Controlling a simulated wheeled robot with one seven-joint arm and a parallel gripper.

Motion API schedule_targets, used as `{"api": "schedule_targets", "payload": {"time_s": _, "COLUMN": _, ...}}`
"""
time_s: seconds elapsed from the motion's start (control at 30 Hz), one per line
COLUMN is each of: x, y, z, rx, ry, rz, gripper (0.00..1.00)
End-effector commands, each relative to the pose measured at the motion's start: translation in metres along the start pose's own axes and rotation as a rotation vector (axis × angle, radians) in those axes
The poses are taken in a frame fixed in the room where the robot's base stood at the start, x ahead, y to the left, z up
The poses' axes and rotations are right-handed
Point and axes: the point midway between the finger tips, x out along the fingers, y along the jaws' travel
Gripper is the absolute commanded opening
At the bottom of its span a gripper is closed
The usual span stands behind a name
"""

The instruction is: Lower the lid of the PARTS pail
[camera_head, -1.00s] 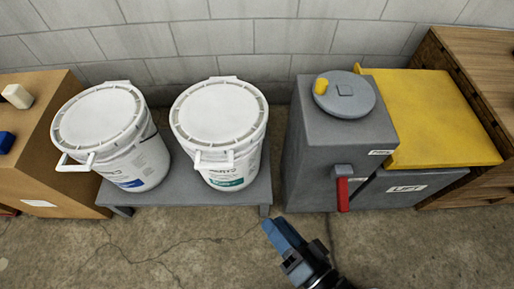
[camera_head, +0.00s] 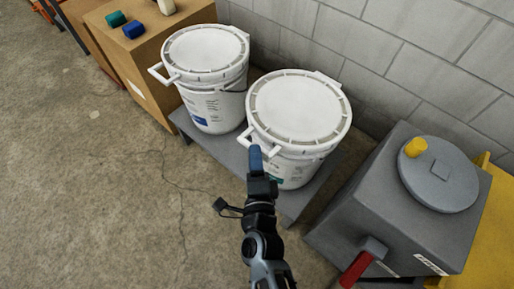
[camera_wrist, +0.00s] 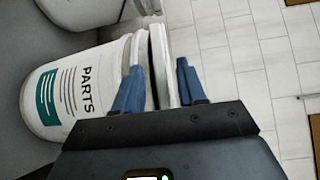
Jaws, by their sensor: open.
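The PARTS pail (camera_head: 292,172) is the nearer white pail, with a green patch low on its side. In the wrist view the PARTS pail (camera_wrist: 62,92) lies sideways, with its printed name showing. Its white lid (camera_head: 300,108) covers the top. In the wrist view a dark line shows between the lid (camera_wrist: 167,62) and the rim, so it looks slightly raised there. My gripper (camera_head: 255,155) is at the pail's front handle tab. In the wrist view the blue fingers of my gripper (camera_wrist: 158,88) are open, with the lid's edge between them. Contact cannot be told.
A second white pail (camera_head: 208,85) stands to the left on the same low grey bench (camera_head: 295,205). A wooden box (camera_head: 150,60) with small coloured blocks is further left. A grey bin with a round lid (camera_head: 400,215) and red handle stands right. The block wall (camera_head: 400,60) is behind.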

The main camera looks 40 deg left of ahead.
Motion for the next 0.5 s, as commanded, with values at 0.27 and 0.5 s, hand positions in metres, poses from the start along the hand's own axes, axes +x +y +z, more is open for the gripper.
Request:
{"api": "schedule_targets", "payload": {"time_s": 0.27, "x": 0.031, "y": 0.001, "z": 0.001, "rx": 0.0, "ry": -0.001, "rz": 0.0, "gripper": 0.4}}
{"api": "schedule_targets", "payload": {"time_s": 0.5, "x": 0.034, "y": 0.0, "z": 0.0, "rx": 0.0, "ry": -0.001, "rz": 0.0, "gripper": 0.4}}
